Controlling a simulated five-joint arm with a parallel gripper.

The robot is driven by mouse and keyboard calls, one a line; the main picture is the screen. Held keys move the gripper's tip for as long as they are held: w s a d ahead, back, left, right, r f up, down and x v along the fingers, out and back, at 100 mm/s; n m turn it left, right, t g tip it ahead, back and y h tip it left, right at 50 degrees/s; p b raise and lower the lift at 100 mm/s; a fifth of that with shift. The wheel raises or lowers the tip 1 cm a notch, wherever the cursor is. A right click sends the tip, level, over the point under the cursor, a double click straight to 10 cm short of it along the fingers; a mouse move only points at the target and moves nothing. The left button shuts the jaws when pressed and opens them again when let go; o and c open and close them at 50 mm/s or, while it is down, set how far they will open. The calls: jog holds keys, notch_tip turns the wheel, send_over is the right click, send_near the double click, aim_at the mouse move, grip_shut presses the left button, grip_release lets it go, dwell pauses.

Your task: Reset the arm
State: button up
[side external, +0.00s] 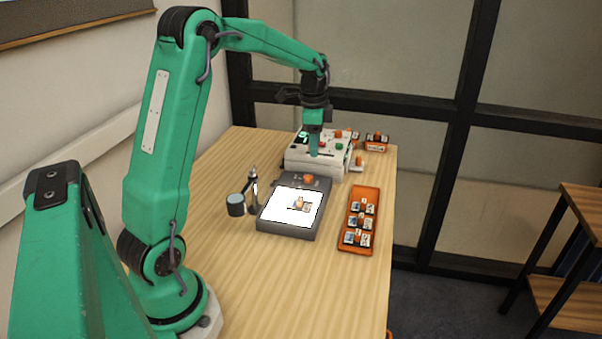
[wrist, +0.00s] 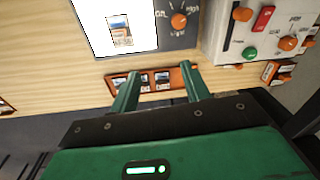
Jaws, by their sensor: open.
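My gripper (side external: 313,143) is raised at the far end of the table, in front of or above the white control box; the side view does not settle its height. In the wrist view my gripper (wrist: 160,92) has its two green fingers spread apart with nothing between them. Beyond the fingers, part of an orange tray (wrist: 157,87) with small picture slides shows. The arm is green and reaches from its base at the left over the table.
A grey light box (side external: 290,232) with a lit white panel and a slide on it stands mid-table. A small lamp-like stand (side external: 236,205) is at its left. The orange tray (side external: 345,243) lies to its right. The white control box (side external: 306,165) has knobs. The near tabletop (side external: 310,290) is clear.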

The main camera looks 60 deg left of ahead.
jog(key=s+d+r+n+t, duration=0.1)
jog(key=s+d+r+n, duration=0.1)
jog(key=s+d+r, duration=0.4)
jog(key=s+d+r+n+t, duration=0.1)
jog(key=s+d+r+n, duration=0.1)
jog(key=s+d, duration=0.35)
jog(key=s+d+f+n+t, duration=0.1)
jog(key=s+d+n+t, duration=0.1)
jog(key=s+d, duration=0.6)
jog(key=shift+s+d+f+n+t, duration=0.15)
jog(key=shift+s+d+n+t, duration=0.2)
jog(key=shift+s+n, duration=0.55)
jog(key=shift+s, duration=0.15)
